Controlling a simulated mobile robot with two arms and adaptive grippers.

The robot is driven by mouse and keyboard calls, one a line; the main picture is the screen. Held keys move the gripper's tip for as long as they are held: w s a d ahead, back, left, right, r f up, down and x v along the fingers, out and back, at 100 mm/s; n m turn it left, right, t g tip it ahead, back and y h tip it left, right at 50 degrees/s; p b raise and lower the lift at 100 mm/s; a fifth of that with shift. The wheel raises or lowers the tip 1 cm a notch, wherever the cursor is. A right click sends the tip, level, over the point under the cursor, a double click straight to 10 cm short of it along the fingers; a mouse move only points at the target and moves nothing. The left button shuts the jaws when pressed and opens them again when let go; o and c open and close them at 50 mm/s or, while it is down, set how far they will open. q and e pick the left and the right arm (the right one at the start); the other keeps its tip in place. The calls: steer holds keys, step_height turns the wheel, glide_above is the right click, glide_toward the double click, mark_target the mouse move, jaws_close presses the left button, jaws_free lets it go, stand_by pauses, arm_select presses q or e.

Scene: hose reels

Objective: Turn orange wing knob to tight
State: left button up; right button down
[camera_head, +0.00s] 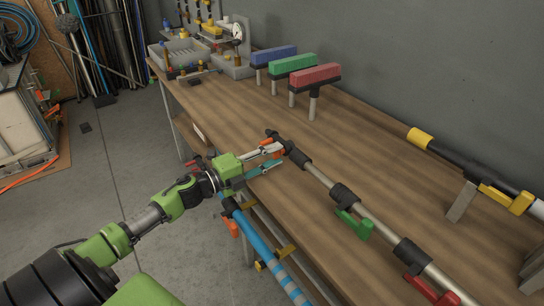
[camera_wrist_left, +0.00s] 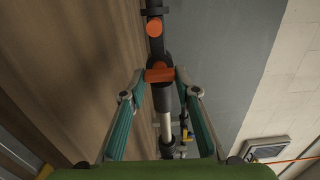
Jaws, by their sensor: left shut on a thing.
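The orange wing knob (camera_head: 271,148) sits on a black collar near the far end of a metal pole along the bench's front edge. My left gripper (camera_head: 277,156) reaches in from the left with a finger on either side of the knob. In the left wrist view the knob (camera_wrist_left: 160,75) lies crosswise between the fingertips of my left gripper (camera_wrist_left: 160,74), which is shut on it. The fingers partly hide the knob in the head view. Any tight marking is too small to make out. My right gripper is not in view.
Farther along the pole are a green lever (camera_head: 355,225) and a red lever (camera_head: 428,290). A blue pole (camera_head: 262,245) hangs below the bench edge. Blue, green and red brush heads (camera_head: 315,76) stand behind. The wooden bench top (camera_head: 235,105) has clear room in the middle.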

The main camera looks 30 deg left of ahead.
arm_select(q)
steer(key=o, duration=1.1)
steer(key=v, duration=1.2)
